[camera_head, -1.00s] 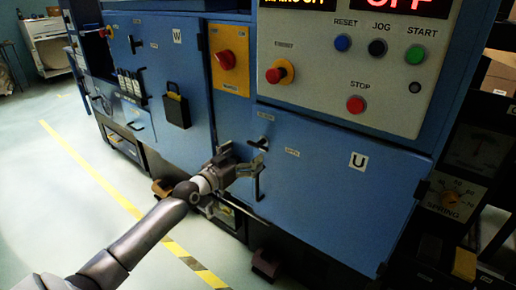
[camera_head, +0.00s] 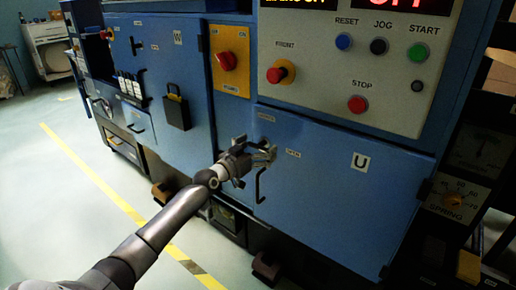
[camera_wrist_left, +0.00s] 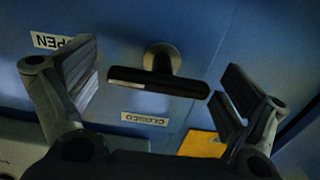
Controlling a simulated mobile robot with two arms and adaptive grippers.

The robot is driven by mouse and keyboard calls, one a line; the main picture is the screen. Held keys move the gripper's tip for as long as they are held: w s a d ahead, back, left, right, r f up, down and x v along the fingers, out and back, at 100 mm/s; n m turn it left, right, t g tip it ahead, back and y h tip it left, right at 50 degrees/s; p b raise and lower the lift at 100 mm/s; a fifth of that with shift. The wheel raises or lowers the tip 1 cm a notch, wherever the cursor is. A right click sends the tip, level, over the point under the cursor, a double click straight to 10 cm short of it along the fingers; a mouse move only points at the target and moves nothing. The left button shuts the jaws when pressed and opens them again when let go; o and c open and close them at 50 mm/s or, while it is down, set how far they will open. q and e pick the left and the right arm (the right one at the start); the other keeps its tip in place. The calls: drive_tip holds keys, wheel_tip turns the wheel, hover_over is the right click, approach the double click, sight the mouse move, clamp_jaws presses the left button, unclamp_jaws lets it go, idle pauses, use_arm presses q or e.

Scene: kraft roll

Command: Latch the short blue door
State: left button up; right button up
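The short blue door (camera_head: 335,205), marked U, looks flush with the cabinet front. Its dark T-shaped latch handle (camera_wrist_left: 160,83) sits on a round metal stem, with the bar lying crossways and a pale mark on its left end in the left wrist view. An OPEN label (camera_wrist_left: 62,42) is up and left of the bar there; a CLOSED label (camera_wrist_left: 145,118) is below it. My left gripper (camera_head: 262,154) is at the handle, mostly hiding it in the head view. Its fingers are open, one beyond each end of the bar, with visible gaps. My right gripper is not in view.
A bent black pull (camera_head: 259,187) is on the door just below my left gripper. Above are the control panel buttons and a red knob (camera_head: 281,72).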

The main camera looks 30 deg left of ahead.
use_arm(q)
drive_tip(key=c, duration=0.9)
drive_tip(key=shift+n, duration=0.3)
drive_tip(key=n, duration=0.4)
drive_tip(key=shift+r+n, duration=0.1)
drive_tip(key=shift+n, duration=1.1)
drive_tip(key=n, duration=0.2)
drive_tip(key=shift+n+p, duration=0.35)
drive_tip(key=shift+n, duration=0.05)
drive_tip(key=n+p, duration=0.1)
drive_tip(key=n, duration=0.3)
drive_tip(key=shift+a+n+p, duration=0.1)
drive_tip(key=shift+n+p, duration=0.5)
drive_tip(key=shift+n, duration=1.5)
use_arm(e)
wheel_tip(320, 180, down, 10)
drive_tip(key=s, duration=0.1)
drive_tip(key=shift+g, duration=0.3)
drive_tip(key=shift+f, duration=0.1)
